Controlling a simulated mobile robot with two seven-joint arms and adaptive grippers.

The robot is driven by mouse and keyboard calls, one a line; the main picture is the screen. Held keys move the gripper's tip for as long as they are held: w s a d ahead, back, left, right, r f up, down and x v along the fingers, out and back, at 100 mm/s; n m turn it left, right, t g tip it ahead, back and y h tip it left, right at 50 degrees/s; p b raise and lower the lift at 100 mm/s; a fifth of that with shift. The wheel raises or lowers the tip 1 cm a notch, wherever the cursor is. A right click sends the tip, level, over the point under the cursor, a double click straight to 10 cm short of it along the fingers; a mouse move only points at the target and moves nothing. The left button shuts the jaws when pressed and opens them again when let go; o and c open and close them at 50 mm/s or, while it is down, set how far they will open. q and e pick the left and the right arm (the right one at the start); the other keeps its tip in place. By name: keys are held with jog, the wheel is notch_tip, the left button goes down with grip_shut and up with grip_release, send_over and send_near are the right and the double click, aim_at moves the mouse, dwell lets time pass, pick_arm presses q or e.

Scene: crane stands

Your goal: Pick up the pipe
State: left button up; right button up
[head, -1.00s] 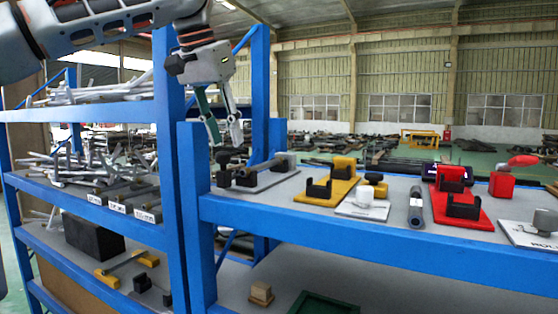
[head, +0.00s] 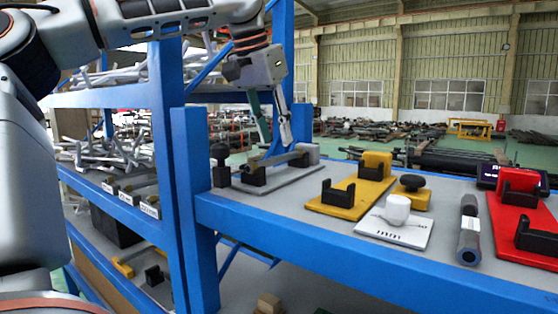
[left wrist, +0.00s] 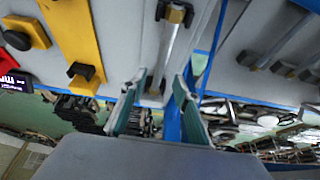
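A thin grey pipe (head: 276,159) lies across a grey stand (head: 285,183), between a black holder and a grey block. The pipe also shows in the left wrist view (left wrist: 182,48) as a pale rod, beside my fingers. My left gripper (head: 276,142) is open and empty, its two fingers pointing down over the stand; in the head view they overlap its back edge. I cannot tell the exact gap to the pipe. A thicker dark pipe with a white label (head: 469,236) lies on the shelf to the right. My right gripper is not in view.
A yellow stand (head: 325,208) with black holders, a white card (head: 386,233) with a pale knob, and a red stand (head: 507,248) share the shelf. A blue upright post (head: 192,210) stands just left of the grey stand. More racks with metal pieces are further left.

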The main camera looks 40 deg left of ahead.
aim_at(280, 156)
pick_arm(q)
jog(key=x, duration=0.4)
jog(key=shift+a+f, duration=0.1)
jog(key=shift+f, duration=0.2)
grip_shut()
jog(key=shift+r, duration=0.2)
